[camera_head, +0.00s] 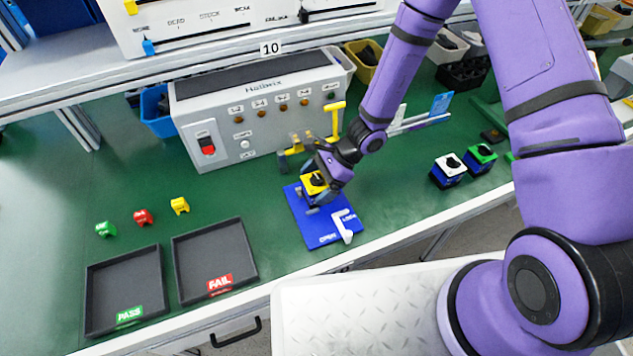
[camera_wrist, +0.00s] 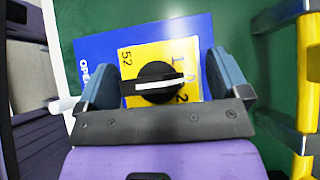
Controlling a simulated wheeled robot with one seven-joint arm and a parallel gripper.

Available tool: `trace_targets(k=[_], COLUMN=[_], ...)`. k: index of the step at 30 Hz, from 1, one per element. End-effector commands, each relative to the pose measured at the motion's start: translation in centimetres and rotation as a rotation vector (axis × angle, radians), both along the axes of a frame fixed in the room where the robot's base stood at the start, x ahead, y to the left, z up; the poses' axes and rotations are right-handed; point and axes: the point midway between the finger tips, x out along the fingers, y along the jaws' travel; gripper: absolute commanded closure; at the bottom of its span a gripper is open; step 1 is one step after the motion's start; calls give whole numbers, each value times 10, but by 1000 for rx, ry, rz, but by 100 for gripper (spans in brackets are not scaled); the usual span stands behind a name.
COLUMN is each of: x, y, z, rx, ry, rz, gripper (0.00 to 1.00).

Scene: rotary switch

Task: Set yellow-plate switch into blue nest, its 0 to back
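The yellow-plate switch (camera_head: 312,184) has a black knob with a white bar, seen close up in the wrist view (camera_wrist: 140,58). It is at the upper-left part of the blue nest (camera_head: 313,228), a flat blue board with a white lever (camera_head: 343,226) near its front edge. My gripper (camera_wrist: 163,75) has a finger against each side of the yellow plate, so it appears shut on the switch. Whether the switch is seated or slightly raised cannot be told.
A grey control box (camera_head: 260,112) stands behind, with a yellow bracket (camera_head: 336,120) close to my gripper. White (camera_head: 448,170) and green (camera_head: 481,157) switches stand to the right. PASS (camera_head: 125,285) and FAIL (camera_head: 213,255) trays lie left.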

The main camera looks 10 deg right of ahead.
Motion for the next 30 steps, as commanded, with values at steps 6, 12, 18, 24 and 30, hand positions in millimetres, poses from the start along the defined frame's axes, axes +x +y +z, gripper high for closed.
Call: trace_targets(k=[6, 12, 18, 24, 30], x=[1, 7, 15, 21, 23], y=[-1, -21, -50, -71, -81], z=[4, 26, 55, 77, 87], rx=[-1, -1, -1, -1, -1], ry=[-2, -5, -5, -3, -1], rz=[0, -1, -1, 0, 1], gripper=[7, 7, 7, 7, 7])
